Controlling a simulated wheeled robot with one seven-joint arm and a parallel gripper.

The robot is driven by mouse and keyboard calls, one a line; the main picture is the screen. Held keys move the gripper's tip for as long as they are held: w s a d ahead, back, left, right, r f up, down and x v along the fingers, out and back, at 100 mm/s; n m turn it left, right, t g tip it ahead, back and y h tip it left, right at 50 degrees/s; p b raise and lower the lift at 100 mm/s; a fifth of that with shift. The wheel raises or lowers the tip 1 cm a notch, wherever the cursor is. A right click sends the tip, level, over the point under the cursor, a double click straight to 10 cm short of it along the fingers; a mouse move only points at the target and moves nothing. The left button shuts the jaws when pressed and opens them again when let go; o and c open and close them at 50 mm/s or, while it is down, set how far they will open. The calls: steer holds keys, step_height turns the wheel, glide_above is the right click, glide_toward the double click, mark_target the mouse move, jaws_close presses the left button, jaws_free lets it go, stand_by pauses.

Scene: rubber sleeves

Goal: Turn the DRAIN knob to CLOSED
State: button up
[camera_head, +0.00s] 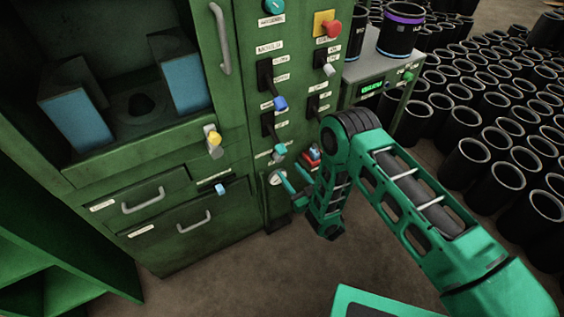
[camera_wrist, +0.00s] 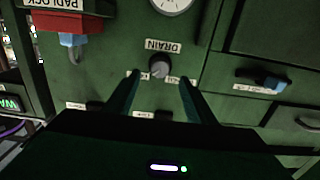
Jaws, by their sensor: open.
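The DRAIN knob (camera_wrist: 159,67) is a small round grey knob on the green panel, under a label reading DRAIN (camera_wrist: 162,46), in the wrist view. Smaller labels sit at its lower left and lower right; I cannot read them clearly. My gripper (camera_wrist: 160,82) is open, with one finger on each side of the knob in that view and nothing between them. I cannot tell how far the fingertips are from the panel. In the head view my gripper (camera_head: 290,184) is at the lower part of the green cabinet, and the knob is not clearly visible there.
A white gauge (camera_wrist: 172,3) is above the knob. A red padlock block (camera_wrist: 68,22) is at upper left, and a blue latch (camera_wrist: 272,82) at right. Drawers with handles (camera_head: 143,202) fill the cabinet's left. Many black sleeves (camera_head: 465,160) crowd the floor at right.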

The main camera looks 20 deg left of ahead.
mark_target(280, 160)
steer(key=x, duration=0.7)
